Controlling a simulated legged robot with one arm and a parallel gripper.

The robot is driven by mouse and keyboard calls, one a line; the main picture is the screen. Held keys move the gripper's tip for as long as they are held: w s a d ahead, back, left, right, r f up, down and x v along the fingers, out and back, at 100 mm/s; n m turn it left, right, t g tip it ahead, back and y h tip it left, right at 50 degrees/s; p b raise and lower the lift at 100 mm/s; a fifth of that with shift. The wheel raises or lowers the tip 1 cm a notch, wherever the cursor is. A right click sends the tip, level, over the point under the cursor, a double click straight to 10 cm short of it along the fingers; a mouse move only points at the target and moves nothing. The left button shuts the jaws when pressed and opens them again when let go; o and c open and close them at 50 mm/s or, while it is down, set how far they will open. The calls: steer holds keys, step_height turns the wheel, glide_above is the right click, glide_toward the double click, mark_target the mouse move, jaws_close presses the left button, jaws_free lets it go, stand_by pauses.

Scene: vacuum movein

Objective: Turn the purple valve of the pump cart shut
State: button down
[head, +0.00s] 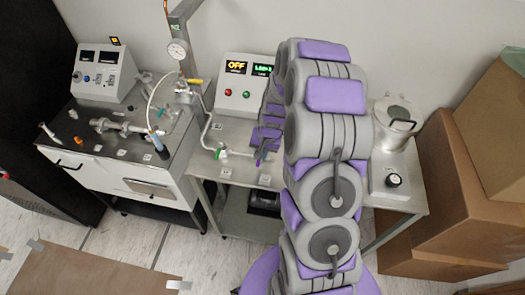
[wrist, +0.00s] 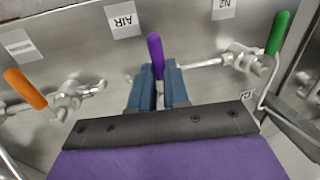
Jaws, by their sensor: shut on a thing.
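The purple valve handle (wrist: 155,52) stands up between the two blue fingers of my gripper (wrist: 157,76) in the wrist view. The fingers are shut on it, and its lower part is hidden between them. A metal pipe (wrist: 200,63) runs from beside the fingers to the right. In the head view my arm reaches over the pump cart's metal top (head: 232,130) and hides much of it. The valve cannot be made out clearly there.
In the wrist view, an orange-handled valve (wrist: 25,88) is left and a green-handled valve (wrist: 278,33) right. In the head view, a control box reading OFF (head: 245,86) stands behind, a metal vessel (head: 395,120) and cardboard boxes (head: 470,180) to the right, and another bench (head: 118,160) left.

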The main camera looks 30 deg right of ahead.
steer(key=shift+w+r+m, duration=0.15)
steer(key=shift+w+m, duration=0.15)
steer(key=shift+w, duration=0.05)
stand_by(0.3)
steer(key=c, duration=1.3)
jaws_free()
steer(key=shift+o, duration=1)
steer(key=shift+s, duration=0.15)
step_height(320, 180, up, 17)
steer(key=s+d+p, duration=0.1)
steer(key=s+d, duration=0.1)
steer(key=shift+d, duration=0.35)
